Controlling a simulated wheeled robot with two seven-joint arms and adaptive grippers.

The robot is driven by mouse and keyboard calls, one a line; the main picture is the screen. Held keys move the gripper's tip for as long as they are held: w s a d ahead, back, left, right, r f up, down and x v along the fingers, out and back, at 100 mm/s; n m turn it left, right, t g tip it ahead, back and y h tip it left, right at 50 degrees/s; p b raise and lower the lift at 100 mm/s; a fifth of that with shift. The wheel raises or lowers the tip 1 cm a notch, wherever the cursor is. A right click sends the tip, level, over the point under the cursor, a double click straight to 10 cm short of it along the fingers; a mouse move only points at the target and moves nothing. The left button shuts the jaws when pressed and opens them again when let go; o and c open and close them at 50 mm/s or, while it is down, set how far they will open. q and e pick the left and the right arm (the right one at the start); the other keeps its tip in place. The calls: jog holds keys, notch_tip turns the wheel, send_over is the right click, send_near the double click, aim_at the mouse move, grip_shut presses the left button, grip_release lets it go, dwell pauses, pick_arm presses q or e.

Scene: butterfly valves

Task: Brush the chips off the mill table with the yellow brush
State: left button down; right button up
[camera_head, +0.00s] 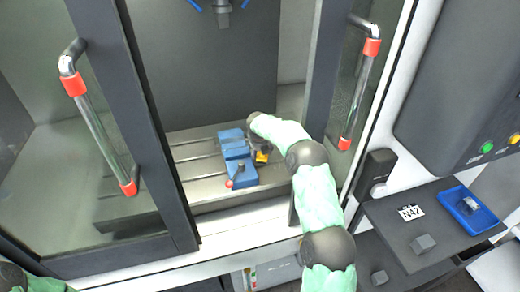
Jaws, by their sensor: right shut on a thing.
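The grey slotted mill table (196,160) lies inside the machine, behind the open gap between the doors. My right arm reaches through the gap, and my right gripper (260,149) is low over the table, just right of the blue vise. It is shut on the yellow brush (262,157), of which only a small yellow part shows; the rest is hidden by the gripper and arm. I cannot make out chips on the table at this size. Only a piece of my left arm shows at the bottom left corner; its gripper is out of view.
A blue vise (237,152) with a red-tipped handle (230,183) stands on the table, close to my right gripper. Doors with red-ended handles (97,120) (358,85) flank the gap. A grey side shelf (405,235) at right holds a blue tray (480,222) and a grey block.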

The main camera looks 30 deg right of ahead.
aim_at(265, 162)
jog(key=shift+s+a, duration=0.25)
jog(key=shift+s, duration=0.85)
jog(key=shift+s+a+f+b, duration=0.1)
jog(key=shift+s+a, duration=0.1)
jog(key=shift+s, duration=0.5)
jog(key=shift+s+a+f+b, duration=0.1)
jog(key=shift+s+a+b, duration=0.05)
jog(key=shift+s, duration=0.5)
jog(key=shift+s+a+f+b, duration=0.1)
jog(key=shift+s+a, duration=0.1)
jog(key=shift+s, duration=0.5)
jog(key=shift+s+a+r, duration=0.1)
jog(key=shift+s+a, duration=0.1)
jog(key=shift+s, duration=0.65)
jog(key=shift+s+a+r, duration=0.1)
jog(key=shift+s+a, duration=0.05)
jog(key=shift+s, duration=0.65)
